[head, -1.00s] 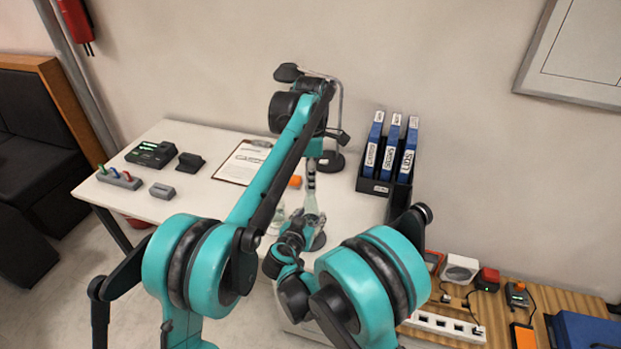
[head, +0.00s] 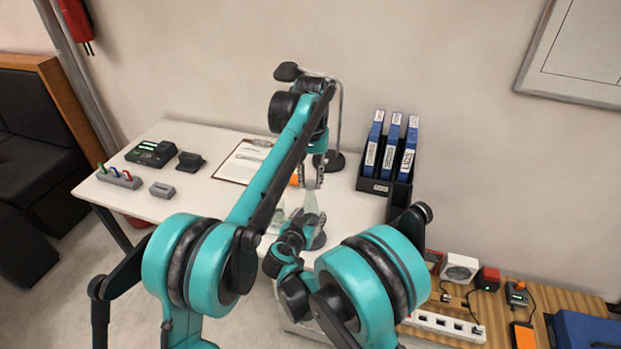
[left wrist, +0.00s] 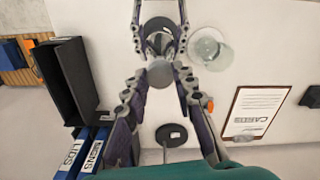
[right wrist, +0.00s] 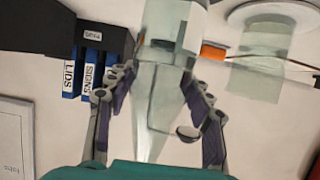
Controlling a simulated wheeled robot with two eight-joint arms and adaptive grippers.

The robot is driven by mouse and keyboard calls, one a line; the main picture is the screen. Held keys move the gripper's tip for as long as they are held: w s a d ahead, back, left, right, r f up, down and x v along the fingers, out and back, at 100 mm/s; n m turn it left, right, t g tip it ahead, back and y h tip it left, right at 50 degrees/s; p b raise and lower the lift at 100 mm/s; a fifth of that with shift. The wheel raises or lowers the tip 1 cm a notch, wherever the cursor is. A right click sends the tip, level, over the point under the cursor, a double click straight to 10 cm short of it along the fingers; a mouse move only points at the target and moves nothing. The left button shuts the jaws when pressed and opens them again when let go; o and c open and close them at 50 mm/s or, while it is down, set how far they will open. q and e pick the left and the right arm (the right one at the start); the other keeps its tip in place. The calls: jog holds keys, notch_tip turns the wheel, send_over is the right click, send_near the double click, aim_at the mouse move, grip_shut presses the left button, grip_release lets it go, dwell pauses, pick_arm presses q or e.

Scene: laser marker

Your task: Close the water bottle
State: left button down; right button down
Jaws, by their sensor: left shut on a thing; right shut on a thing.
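In the right wrist view the clear bottle (right wrist: 165,90) is between my right gripper's fingers. My right gripper (head: 300,233) is shut on the bottle low down. My left gripper (head: 314,180) is directly above the bottle, fingers pointing down. In the left wrist view my left gripper (left wrist: 161,78) is shut on a grey round cap (left wrist: 159,73), in line with the bottle. I cannot tell whether the cap touches the bottle's mouth.
A clear glass vessel (left wrist: 207,50) stands close beside the bottle. Blue binders (head: 391,147) stand in a black holder at the right.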

pick_arm(q)
jog(key=m, duration=1.7)
jog(key=c, duration=1.2)
grip_release()
jog(key=shift+o, duration=0.2)
notch_tip(320, 180, up, 12)
